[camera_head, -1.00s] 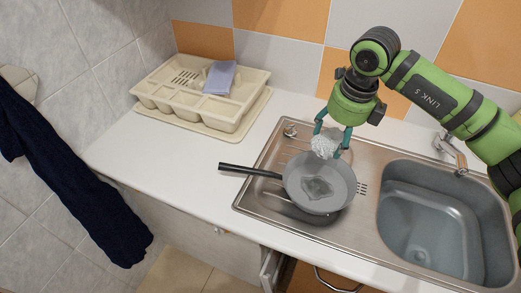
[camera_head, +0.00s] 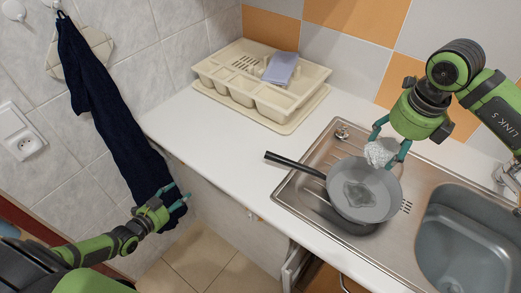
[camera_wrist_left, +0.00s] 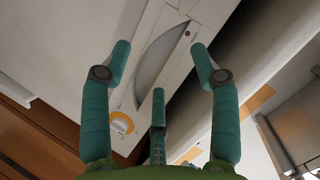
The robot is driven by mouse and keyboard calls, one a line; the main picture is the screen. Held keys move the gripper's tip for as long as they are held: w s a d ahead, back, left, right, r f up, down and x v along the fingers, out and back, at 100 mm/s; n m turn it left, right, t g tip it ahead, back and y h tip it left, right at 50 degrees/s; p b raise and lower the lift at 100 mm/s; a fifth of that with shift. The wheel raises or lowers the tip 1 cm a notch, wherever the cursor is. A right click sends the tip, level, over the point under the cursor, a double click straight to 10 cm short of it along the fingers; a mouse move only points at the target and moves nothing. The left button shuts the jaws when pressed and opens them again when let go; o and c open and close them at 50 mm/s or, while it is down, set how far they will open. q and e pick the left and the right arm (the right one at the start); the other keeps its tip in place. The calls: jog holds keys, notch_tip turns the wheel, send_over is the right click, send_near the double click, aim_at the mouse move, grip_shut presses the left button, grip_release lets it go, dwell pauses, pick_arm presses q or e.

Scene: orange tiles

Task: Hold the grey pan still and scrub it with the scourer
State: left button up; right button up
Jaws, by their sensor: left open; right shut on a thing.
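The grey pan (camera_head: 378,207) sits on the steel drainboard left of the sink basin, with a dark patch on its inner bottom. Its black handle (camera_head: 295,164) points left over the white worktop. My right gripper (camera_head: 388,150) is shut on the whitish scourer (camera_head: 378,154) and holds it above the pan's far rim. My left gripper (camera_head: 180,198) is open and empty, in front of the worktop's left end and well left of the pan handle. In the left wrist view its open fingers (camera_wrist_left: 158,75) have nothing between them.
A cream dish rack (camera_head: 235,89) with a lilac cloth (camera_head: 281,68) stands at the back of the worktop. A dark towel (camera_head: 110,120) hangs on the left wall by my left gripper. The sink basin (camera_head: 462,245) is at right. The worktop (camera_head: 215,145) between rack and handle is clear.

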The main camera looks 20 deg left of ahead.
pick_arm(q)
jog(key=w+a+r+m+t, duration=0.1)
jog(key=w+a+r+t, duration=0.1)
jog(key=r, duration=0.7)
jog(key=w+a+r+m+t, duration=0.1)
jog(key=w+a+r+t, duration=0.1)
jog(key=r, duration=0.6)
jog(key=w+d+r+m+g+h, duration=0.2)
jog(key=w+d+r+m+h, duration=0.3)
jog(key=w+d+r, duration=0.9)
jog(key=m+g+y, duration=0.3)
jog(key=m+g, duration=0.1)
jog(key=g, duration=0.3)
send_over(271, 158)
notch_tip(271, 158, down, 4)
jog(key=shift+s+g+y, duration=1)
jog(key=shift+s+y, duration=0.5)
jog(key=shift+s, duration=1.25)
jog(key=shift+n, duration=0.4)
jog(key=x, duration=0.7)
jog(key=a+x, duration=0.1)
jog(key=x, duration=0.3)
